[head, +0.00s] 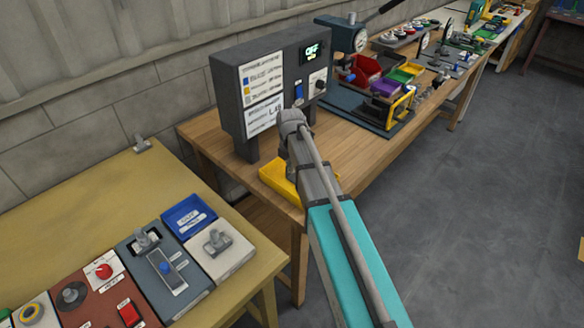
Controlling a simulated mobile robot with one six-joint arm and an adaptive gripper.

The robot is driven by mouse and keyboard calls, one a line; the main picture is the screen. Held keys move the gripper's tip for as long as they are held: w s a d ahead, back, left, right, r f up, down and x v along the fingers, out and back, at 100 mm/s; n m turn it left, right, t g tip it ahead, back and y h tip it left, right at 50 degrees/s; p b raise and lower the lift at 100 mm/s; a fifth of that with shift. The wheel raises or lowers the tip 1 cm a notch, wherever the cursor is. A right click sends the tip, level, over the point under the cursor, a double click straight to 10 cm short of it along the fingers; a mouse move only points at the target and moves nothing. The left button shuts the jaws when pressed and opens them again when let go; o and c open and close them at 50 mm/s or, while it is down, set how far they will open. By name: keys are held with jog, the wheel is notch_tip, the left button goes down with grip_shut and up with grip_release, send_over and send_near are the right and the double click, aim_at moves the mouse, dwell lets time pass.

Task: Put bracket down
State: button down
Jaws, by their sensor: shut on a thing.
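My arm reaches from the bottom edge up to a round grey wrist joint in front of the grey box with the display. My gripper's fingers are hidden behind the arm, and I cannot see anything held in them. A grey bracket-like metal part (217,241) sits on a white block on the near-left table. A similar grey part (146,240) sits on a dark panel beside it. Another small grey part (141,144) is at that table's back edge. I cannot tell which of these, if any, is the task's bracket.
A grey box with a display reading OFF (275,80) stands on the wooden table (375,150). A yellow tray (276,174) lies partly under my arm. Coloured bins (366,65) stand farther back.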

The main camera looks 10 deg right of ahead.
jog(key=shift+f, duration=0.15)
jog(key=c, duration=0.8)
grip_release()
notch_tip(320, 180, up, 12)
jog(key=p, duration=1.2)
dwell(0.3)
